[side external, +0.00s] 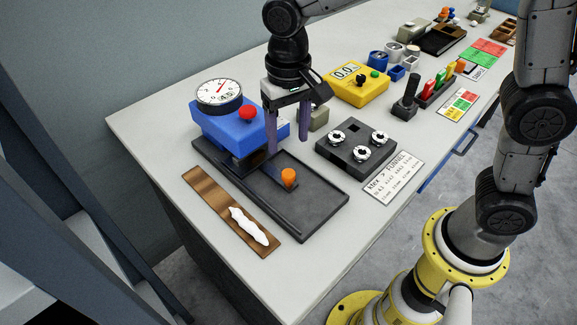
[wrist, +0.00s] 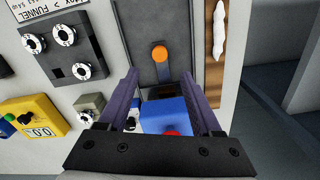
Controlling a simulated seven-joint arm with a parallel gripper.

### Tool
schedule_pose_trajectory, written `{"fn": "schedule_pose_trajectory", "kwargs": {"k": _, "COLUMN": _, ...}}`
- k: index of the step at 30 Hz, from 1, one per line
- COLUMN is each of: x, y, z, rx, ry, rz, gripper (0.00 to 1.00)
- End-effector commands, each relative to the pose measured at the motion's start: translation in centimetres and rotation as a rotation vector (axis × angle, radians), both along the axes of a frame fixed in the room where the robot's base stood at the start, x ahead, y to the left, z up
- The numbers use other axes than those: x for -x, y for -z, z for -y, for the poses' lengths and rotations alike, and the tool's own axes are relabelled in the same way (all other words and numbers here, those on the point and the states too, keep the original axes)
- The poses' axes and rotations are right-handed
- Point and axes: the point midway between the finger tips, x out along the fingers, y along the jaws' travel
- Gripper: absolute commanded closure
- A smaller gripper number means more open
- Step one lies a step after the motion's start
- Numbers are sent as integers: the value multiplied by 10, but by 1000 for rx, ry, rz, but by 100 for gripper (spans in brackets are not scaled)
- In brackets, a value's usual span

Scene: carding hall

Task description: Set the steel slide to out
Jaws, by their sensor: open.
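A dark grey tray-like base (side external: 318,204) lies on the table, with an orange knob (side external: 289,177) standing on it beside a thin raised rail. I take this knobbed part to be the steel slide; its exact outline is hard to tell. A blue box (side external: 232,128) with a round dial (side external: 219,93) and a red button sits at the base's far end. My gripper (side external: 288,148) is open and empty, pointing down above the base, between the blue box and the knob. In the wrist view the orange knob (wrist: 160,53) shows ahead of the fingers (wrist: 161,82), apart from them.
A wooden board (side external: 205,187) with a white tuft (side external: 248,226) lies to the left. A dark block with three round dials (side external: 356,147), a yellow meter (side external: 356,84) and a black lever (side external: 405,98) stand to the right. The near table corner is clear.

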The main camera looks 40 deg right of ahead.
Motion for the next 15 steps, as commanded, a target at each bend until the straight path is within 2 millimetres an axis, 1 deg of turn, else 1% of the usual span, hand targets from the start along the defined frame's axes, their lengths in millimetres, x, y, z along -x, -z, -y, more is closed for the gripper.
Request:
{"fn": "schedule_pose_trajectory", "kwargs": {"k": 1, "x": 1, "y": 11, "z": 1, "rx": 2, "ry": 0, "rz": -5, "gripper": 34}}
{"fn": "schedule_pose_trajectory", "kwargs": {"k": 3, "x": 1, "y": 25, "z": 1, "rx": 3, "ry": 0, "rz": -6, "gripper": 34}}
{"fn": "schedule_pose_trajectory", "kwargs": {"k": 9, "x": 1, "y": 62, "z": 1, "rx": 2, "ry": 0, "rz": -5, "gripper": 34}}
{"fn": "schedule_pose_trajectory", "kwargs": {"k": 12, "x": 1, "y": 75, "z": 1, "rx": 0, "ry": 0, "rz": -2, "gripper": 34}}
{"fn": "schedule_pose_trajectory", "kwargs": {"k": 15, "x": 0, "y": 85, "z": 0, "rx": 0, "ry": 0, "rz": -1, "gripper": 34}}
